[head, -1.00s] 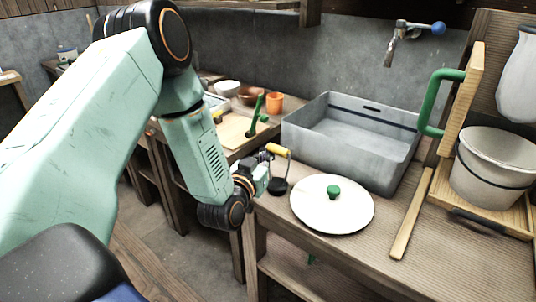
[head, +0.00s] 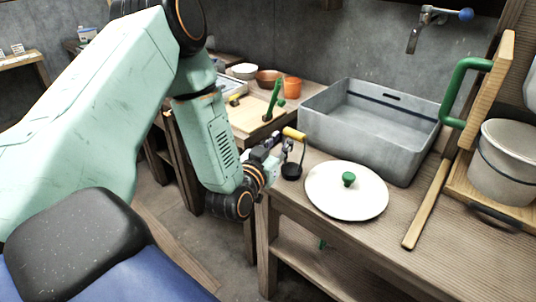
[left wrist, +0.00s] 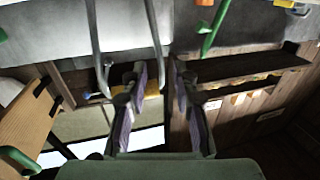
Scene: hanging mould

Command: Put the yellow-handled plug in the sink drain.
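The plug has a yellow handle (head: 294,134), a thin grey frame and a black round bottom (head: 291,172). It stands upright near the counter's left end, beside the sink. My left gripper (head: 277,158) is just left of the plug, below its handle. In the left wrist view its two fingers (left wrist: 162,88) are apart with a gap between them, and something yellow shows behind the left finger. I cannot tell whether they touch the plug. The grey sink basin (head: 335,130) is on the counter; its drain is not visible. My right gripper is out of view.
A white lid with a green knob (head: 347,203) lies right of the plug, before the sink. A tap (head: 428,20) is above the sink. A pale bucket (head: 502,165) and green-handled board (head: 487,90) stand right. Bowls and an orange cup (head: 291,87) are behind left.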

